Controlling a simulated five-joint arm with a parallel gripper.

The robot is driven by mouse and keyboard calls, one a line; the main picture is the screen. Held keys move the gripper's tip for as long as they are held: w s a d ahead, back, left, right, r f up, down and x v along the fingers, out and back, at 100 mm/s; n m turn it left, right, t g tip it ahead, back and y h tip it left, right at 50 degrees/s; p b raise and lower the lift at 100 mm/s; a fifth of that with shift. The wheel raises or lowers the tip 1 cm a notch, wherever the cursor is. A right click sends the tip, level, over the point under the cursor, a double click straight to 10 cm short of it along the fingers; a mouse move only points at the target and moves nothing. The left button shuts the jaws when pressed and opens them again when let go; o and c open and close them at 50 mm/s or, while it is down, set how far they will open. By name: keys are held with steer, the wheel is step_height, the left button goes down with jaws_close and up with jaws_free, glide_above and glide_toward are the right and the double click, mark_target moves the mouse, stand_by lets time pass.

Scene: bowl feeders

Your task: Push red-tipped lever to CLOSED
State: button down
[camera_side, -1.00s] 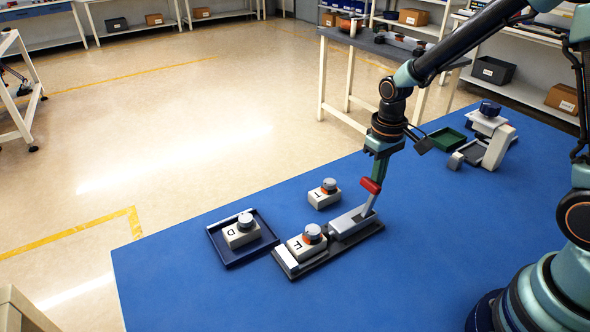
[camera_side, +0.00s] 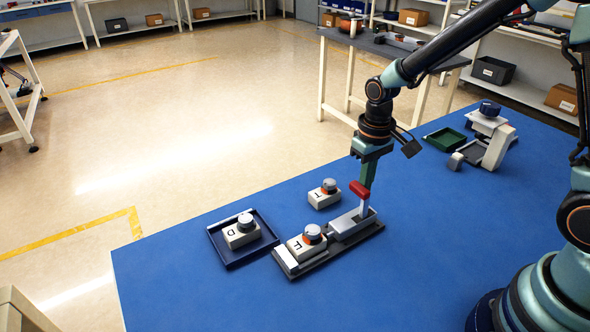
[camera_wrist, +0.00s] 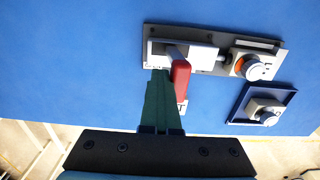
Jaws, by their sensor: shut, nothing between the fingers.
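The red-tipped lever (camera_side: 360,190) stands nearly upright on a light grey housing (camera_side: 352,222) at the right end of a dark base plate. A block marked F (camera_side: 305,247) with an orange and grey knob sits on the same plate, to the left. My gripper (camera_side: 366,186) is shut and empty, its fingertips beside the red tip, on its right side. In the wrist view the red tip (camera_wrist: 181,75) lies just right of my green fingers (camera_wrist: 160,85). They look touching or very close; I cannot tell which.
A dark blue tray (camera_side: 228,262) holds a block marked D (camera_side: 241,234) to the left. A block marked T (camera_side: 325,196) stands behind the lever plate. A green tray (camera_side: 445,138) and a grey-white device (camera_side: 490,130) are at the far right. The front of the blue table is clear.

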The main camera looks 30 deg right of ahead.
steer(key=shift+a+f, duration=0.2)
steer(key=shift+a, duration=0.3)
steer(key=shift+a+f, duration=0.2)
steer(key=shift+a, duration=0.3)
steer(key=shift+d+r, duration=0.1)
steer(key=shift+d, duration=0.35)
steer(key=shift+r, duration=3.95)
